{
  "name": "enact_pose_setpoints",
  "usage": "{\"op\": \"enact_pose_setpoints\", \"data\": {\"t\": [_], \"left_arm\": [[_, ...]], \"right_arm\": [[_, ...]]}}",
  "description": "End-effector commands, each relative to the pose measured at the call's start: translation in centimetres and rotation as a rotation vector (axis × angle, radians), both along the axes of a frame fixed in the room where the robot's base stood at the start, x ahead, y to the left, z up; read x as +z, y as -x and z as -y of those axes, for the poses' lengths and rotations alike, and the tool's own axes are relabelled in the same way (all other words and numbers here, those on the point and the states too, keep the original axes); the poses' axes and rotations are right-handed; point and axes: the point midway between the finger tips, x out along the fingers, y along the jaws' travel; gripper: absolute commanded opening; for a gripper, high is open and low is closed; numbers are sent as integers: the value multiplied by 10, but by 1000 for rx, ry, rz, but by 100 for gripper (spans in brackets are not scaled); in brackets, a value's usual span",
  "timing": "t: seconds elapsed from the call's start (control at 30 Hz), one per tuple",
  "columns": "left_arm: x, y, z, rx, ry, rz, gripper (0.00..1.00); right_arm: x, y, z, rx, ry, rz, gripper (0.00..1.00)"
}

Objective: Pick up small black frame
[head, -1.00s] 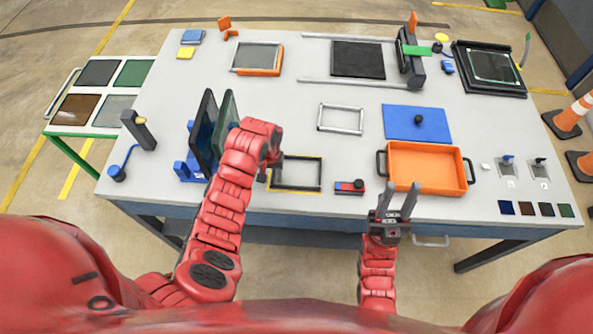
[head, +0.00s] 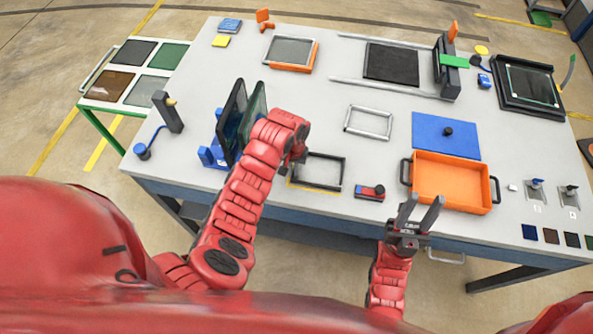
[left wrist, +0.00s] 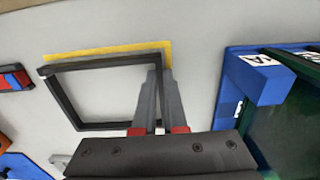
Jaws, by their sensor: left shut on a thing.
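The small black frame (head: 342,174) is a thin rectangle near the front edge of the table, right of my left gripper (head: 291,170). In the left wrist view the frame (left wrist: 62,99) has one side bar between the two fingers of my left gripper (left wrist: 160,75), which is shut on it. The frame sits askew to a yellow marking (left wrist: 105,52) on the tabletop and looks slightly raised. My left wrist hides the frame's left end in the head view.
A blue rack (head: 210,157) with upright dark panels stands close left of my left gripper. A red and blue block (head: 370,193) and an orange tray (head: 450,182) lie to the right. A silver frame (head: 369,122) lies behind.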

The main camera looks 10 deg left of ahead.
Motion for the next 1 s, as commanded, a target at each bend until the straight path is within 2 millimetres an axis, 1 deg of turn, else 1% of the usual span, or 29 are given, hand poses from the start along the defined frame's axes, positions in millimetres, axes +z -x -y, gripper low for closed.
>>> {"op": "enact_pose_setpoints", "data": {"t": [0.17, 0.23, 0.27, 0.3, 0.37, 0.4, 0.47, 0.5, 0.7, 0.8, 1.0], "left_arm": [[12, -2, -1, 0, 1, 6, 0], [22, -3, 0, -1, 2, 11, 0], [28, 0, 0, -1, 0, 8, 0], [34, 12, 1, -3, -5, 0, 0], [36, 25, 4, -5, -4, 1, 0], [35, 34, 5, -6, -5, -1, 0], [37, 48, 7, -4, -6, 0, 0], [38, 58, 10, -7, -6, -1, 0], [41, 110, 21, -8, -4, 1, 0], [41, 130, 24, -5, -4, -1, 0], [42, 152, 30, -1, -2, 0, 0]], "right_arm": [[-16, 0, 0, 0, 0, 0, 39], [-24, 0, 0, 0, 0, 0, 39], [-23, 0, 0, 0, 0, 0, 39], [-8, 0, 0, 0, 0, -1, 39], [0, 0, 0, 0, 0, 1, 39], [4, 0, 0, 0, 0, 1, 39], [9, 0, 0, 0, 0, 0, 39], [13, 0, 0, 0, 0, 0, 39], [22, 0, 0, 0, 0, 0, 39], [24, 0, 0, 0, 0, 0, 39], [25, 0, 0, 0, 0, 0, 39]]}}
